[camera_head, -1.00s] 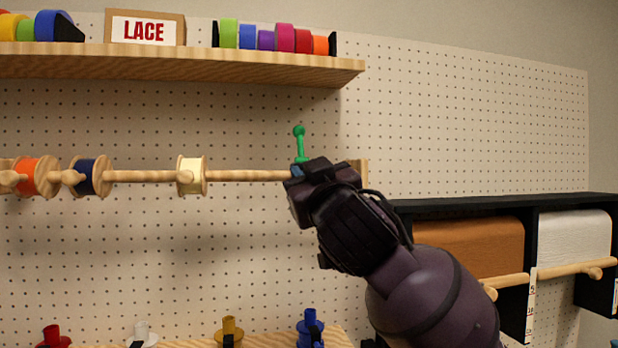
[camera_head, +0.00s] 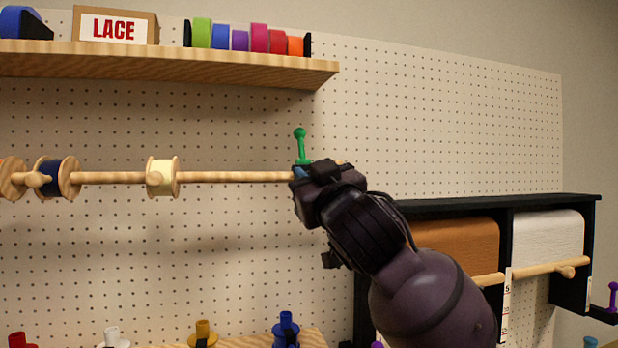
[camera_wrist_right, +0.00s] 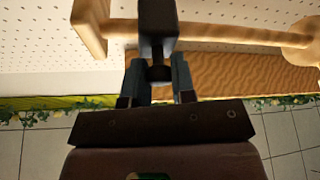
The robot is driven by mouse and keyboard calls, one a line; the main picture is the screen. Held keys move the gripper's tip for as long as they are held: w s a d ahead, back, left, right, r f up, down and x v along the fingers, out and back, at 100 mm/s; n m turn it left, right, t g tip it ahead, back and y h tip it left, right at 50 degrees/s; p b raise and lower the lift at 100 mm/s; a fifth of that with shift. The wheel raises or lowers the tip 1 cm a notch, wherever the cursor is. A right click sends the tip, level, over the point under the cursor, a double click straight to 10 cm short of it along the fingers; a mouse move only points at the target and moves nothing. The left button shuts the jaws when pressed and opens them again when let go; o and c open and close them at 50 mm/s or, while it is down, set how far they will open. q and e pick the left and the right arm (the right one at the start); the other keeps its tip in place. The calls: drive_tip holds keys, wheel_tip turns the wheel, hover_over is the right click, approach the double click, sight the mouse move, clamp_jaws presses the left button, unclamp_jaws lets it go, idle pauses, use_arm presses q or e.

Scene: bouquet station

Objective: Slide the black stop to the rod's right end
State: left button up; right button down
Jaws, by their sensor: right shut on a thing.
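The wooden rod (camera_head: 230,176) runs across the pegboard. My right gripper (camera_head: 300,174) is at its right part and hides the rod's end from the head view. In the right wrist view, the black stop (camera_wrist_right: 157,22) sits on the rod (camera_wrist_right: 225,33), and my right gripper (camera_wrist_right: 159,82) is shut on its lower part. A short bare length of rod lies between the stop and the wooden end bracket (camera_wrist_right: 91,22). A green knobbed pin (camera_head: 300,147) rises just above my fingers in the head view. My left gripper is not in view.
A cream spool (camera_head: 162,178) and a blue spool (camera_head: 56,178) are on the rod further left. A shelf (camera_head: 180,64) with ribbon rolls is above. A black rack (camera_head: 505,208) with brown and white rolls stands at right.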

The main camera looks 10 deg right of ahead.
drive_tip(key=c, duration=0.9)
unclamp_jaws()
drive_tip(key=shift+c, duration=0.2)
drive_tip(key=b+v, duration=0.2)
drive_tip(key=v, duration=0.8)
drive_tip(key=shift+s+f, duration=0.2)
drive_tip(key=shift+s, duration=0.15)
drive_tip(key=shift+d, duration=0.1)
